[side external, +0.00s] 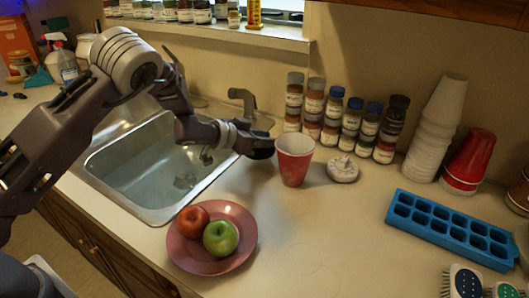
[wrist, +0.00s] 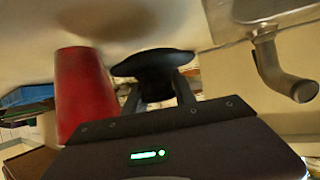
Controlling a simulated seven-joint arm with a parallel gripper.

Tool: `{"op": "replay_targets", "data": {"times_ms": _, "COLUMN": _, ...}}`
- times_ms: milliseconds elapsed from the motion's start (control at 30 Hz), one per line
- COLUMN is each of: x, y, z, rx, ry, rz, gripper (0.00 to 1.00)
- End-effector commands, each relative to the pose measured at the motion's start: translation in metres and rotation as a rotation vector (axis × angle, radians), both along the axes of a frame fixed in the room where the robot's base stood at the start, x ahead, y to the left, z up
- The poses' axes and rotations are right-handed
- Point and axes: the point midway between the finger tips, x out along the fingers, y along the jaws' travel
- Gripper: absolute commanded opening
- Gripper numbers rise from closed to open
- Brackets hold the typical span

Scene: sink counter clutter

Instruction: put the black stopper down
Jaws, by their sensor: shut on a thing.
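The black stopper (wrist: 153,64) shows in the wrist view as a wide dark disc held between the two fingers of my gripper (wrist: 158,86). My gripper is shut on it. In the side external view my gripper (side external: 258,147) is above the counter between the sink and the red cup, close to the cup's left side. There the stopper cannot be told apart from the dark gripper end. Whether the stopper touches the counter is not clear.
The red cup (side external: 294,160) stands just right of my gripper; it also shows in the wrist view (wrist: 84,95). The sink (side external: 160,213) and faucet (side external: 243,100) are left. A pink plate (side external: 245,252) with two fruits is in front. Jars and a white lump (side external: 342,169) are right; front-center counter is clear.

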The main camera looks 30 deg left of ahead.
Motion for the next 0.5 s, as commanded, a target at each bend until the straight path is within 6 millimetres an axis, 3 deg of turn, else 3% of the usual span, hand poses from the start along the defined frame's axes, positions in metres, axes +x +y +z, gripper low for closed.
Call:
{"op": "replay_targets", "data": {"times_ms": 33, "x": -0.001, "y": 0.0, "z": -0.014, "rx": 0.004, "ry": 0.006, "rz": -0.002, "gripper": 0.0}}
{"op": "replay_targets", "data": {"times_ms": 167, "x": 0.0, "y": 0.0, "z": -0.034, "rx": 0.002, "ry": 0.002, "rz": -0.002, "gripper": 0.0}}
{"op": "replay_targets", "data": {"times_ms": 500, "x": 0.0, "y": 0.0, "z": -0.038, "rx": 0.001, "ry": 0.0, "rz": 0.0, "gripper": 0.0}}
